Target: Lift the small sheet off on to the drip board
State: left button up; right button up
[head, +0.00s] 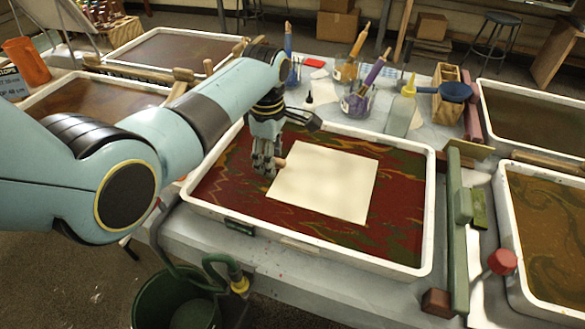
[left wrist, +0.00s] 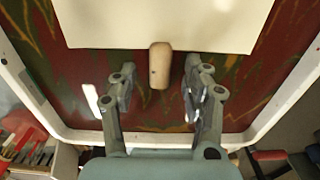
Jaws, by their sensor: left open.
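A cream small sheet (head: 325,182) lies flat in a white-rimmed tray (head: 330,256) of dark red marbled liquid. It also shows at the top of the left wrist view (left wrist: 165,25). A short wooden peg (left wrist: 160,65) sits at the sheet's near edge. My left gripper (head: 266,168) is open over the tray, at the sheet's left edge. In the left wrist view its fingertips (left wrist: 159,68) stand either side of the peg, with gaps on both sides. I cannot pick out the drip board for sure. My right gripper is out of view.
Jars with coloured-handled tools (head: 358,104) and a squeeze bottle (head: 401,108) stand behind the tray. A green rail (head: 456,235) and another marbling tray (head: 507,262) lie to the right. A green bucket (head: 178,298) stands below the front edge.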

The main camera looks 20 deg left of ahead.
pick_arm(q)
jog(key=c, duration=0.9)
jog(key=shift+r, duration=0.1)
